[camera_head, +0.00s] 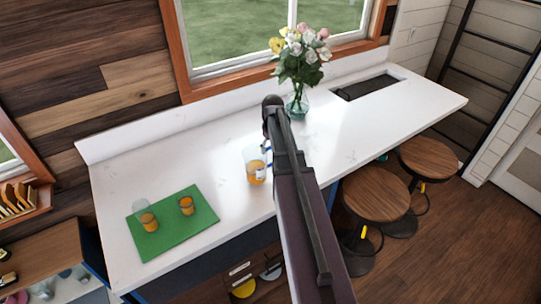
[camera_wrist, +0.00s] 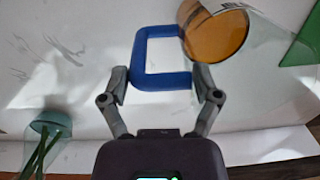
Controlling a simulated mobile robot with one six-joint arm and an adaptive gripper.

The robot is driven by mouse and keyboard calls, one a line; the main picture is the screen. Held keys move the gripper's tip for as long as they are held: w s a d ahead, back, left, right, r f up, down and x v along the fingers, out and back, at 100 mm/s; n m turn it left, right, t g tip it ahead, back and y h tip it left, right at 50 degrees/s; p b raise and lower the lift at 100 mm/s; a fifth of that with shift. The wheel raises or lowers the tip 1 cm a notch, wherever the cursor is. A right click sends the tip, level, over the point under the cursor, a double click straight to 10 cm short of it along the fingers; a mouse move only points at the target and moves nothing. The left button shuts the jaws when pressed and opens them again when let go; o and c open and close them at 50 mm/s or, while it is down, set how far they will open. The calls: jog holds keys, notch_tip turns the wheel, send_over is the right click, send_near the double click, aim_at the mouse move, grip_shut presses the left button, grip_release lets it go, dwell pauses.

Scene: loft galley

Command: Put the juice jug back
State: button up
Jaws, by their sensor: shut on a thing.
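The juice jug (camera_head: 255,174) is clear, with orange juice low inside and a blue handle. It stands upright at or just above the white counter; I cannot tell whether it touches. In the wrist view the jug's juice (camera_wrist: 216,36) shows at the upper right, and its blue handle (camera_wrist: 162,82) lies between my fingers. My gripper (camera_wrist: 160,76) is shut on this handle. In the head view my arm hides part of the jug's right side.
A glass vase of flowers (camera_head: 297,104) stands behind the jug, near the window; its base also shows in the wrist view (camera_wrist: 47,130). A sink (camera_head: 368,87) is at the right. Two stools (camera_head: 376,194) stand in front. The counter between mat and jug is clear.

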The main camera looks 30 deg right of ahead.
jog(key=shift+f+b, duration=0.9)
jog(key=shift+f, duration=0.45)
jog(key=o, duration=1.1)
jog(key=shift+s, duration=0.1)
jog(key=shift+o, duration=0.2)
jog(key=shift+r, duration=0.2)
jog(key=r+p, duration=1.2)
jog(key=shift+d, duration=0.2)
